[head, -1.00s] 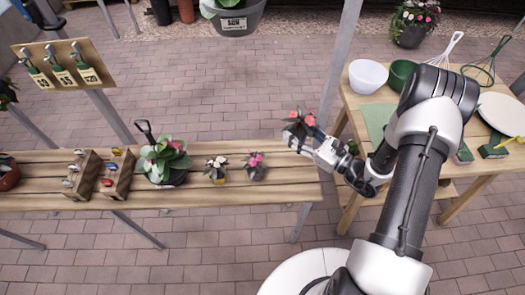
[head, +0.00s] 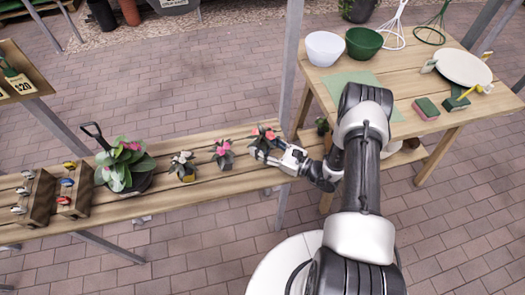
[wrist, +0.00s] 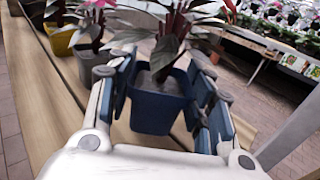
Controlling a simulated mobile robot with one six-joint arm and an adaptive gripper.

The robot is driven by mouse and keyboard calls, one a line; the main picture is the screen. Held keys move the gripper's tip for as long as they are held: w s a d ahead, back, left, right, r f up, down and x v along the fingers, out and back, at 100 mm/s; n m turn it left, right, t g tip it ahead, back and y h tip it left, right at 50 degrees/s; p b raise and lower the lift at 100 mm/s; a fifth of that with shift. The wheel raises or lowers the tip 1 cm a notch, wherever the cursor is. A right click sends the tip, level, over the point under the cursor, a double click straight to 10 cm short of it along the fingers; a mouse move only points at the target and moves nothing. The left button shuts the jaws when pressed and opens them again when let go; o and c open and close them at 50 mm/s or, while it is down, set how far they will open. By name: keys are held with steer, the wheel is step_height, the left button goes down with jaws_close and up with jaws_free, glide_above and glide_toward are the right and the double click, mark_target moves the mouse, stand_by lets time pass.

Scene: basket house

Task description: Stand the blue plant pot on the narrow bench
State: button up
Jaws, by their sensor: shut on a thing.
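The blue plant pot (wrist: 158,108) holds a plant with dark green leaves and pinkish-red flowers. My gripper (wrist: 165,100) is shut on the pot, with a finger on each side of it in the wrist view. In the head view my gripper (head: 268,152) holds it at the right end of the narrow bench (head: 180,207), and the plant (head: 264,136) hides most of the pot. The pot looks upright and over or on the boards; I cannot tell whether its base touches them.
On the bench to the left stand a grey pot (head: 224,162) with pink flowers, a yellow pot (head: 187,178), a larger leafy plant (head: 125,167) and wooden tool racks (head: 38,200). A metal post (head: 290,70) rises close behind my gripper. A wooden table (head: 420,100) with bowls stands right.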

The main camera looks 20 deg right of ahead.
steer(key=shift+f+b, duration=0.3)
steer(key=shift+f, duration=0.95)
steer(key=shift+f, duration=0.15)
steer(key=o, duration=1.1)
